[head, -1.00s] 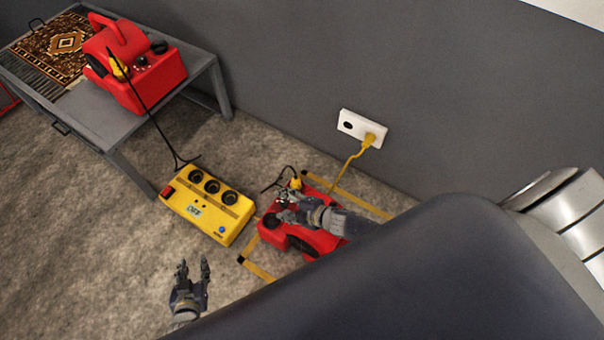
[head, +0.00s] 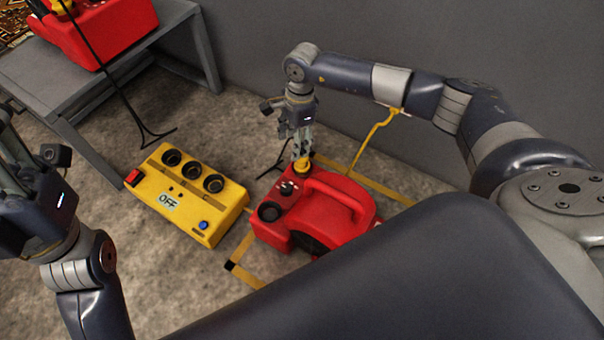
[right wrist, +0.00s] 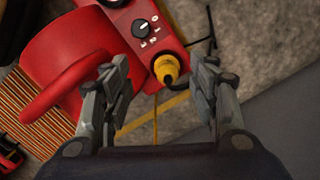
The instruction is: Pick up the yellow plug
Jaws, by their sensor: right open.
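The yellow plug (head: 301,164) sits upright on the top of the red machine (head: 315,207) on the floor, at its far corner. In the right wrist view the yellow plug (right wrist: 167,69) stands beside a black dial. My right gripper (head: 302,148) points down right over the plug. In the right wrist view its fingers are open, one on each side of the plug, with gaps showing. My left gripper (head: 12,150) is at the left edge of the head view, partly cut off, away from the plug. Its fingertips are not clear.
A yellow power box (head: 188,202) marked OFF lies left of the machine. A grey table (head: 128,62) carries another red machine (head: 100,32) with a dangling black cable. Yellow tape (head: 249,277) marks the floor around the near machine. A grey wall rises behind.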

